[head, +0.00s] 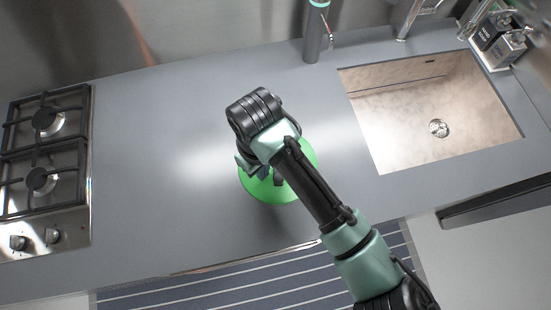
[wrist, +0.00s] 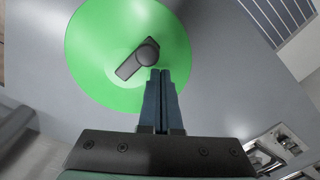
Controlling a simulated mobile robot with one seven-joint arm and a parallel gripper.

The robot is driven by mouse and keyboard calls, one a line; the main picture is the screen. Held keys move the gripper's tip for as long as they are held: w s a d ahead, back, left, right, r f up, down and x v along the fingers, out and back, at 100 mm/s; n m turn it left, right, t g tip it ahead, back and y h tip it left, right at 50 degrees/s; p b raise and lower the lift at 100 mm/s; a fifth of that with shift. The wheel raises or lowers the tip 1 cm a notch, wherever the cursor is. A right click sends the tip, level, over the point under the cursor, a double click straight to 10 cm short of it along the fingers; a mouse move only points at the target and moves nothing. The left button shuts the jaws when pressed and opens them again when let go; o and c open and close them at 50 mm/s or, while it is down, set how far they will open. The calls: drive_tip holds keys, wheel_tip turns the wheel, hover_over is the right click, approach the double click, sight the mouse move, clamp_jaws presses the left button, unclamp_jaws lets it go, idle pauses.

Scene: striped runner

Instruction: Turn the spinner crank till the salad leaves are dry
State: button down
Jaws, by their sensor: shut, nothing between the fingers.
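The salad spinner (head: 262,187) has a round green lid and stands on the grey counter, partly hidden by my arm in the head view. In the wrist view the lid (wrist: 95,60) shows from above, with a dark crank (wrist: 138,58) at its middle. My gripper (wrist: 160,72) is shut with nothing between its fingers. Its fingertips are over the lid, close beside the crank's round end; I cannot tell if they touch it. In the head view the gripper is mostly hidden behind my arm. The salad leaves are not visible.
A gas hob (head: 45,165) is at the left and a sink (head: 430,115) at the right. A dark green cylinder (head: 314,35) stands at the back, with dispensers (head: 497,45) beyond the sink. The counter (head: 165,150) between hob and spinner is clear. A striped runner (head: 260,285) lies in front.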

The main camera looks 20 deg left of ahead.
drive_tip(key=shift+f, duration=0.4)
drive_tip(key=shift+r+p, duration=0.45)
drive_tip(key=shift+r, duration=0.3)
drive_tip(key=shift+d, duration=0.15)
idle(0.4)
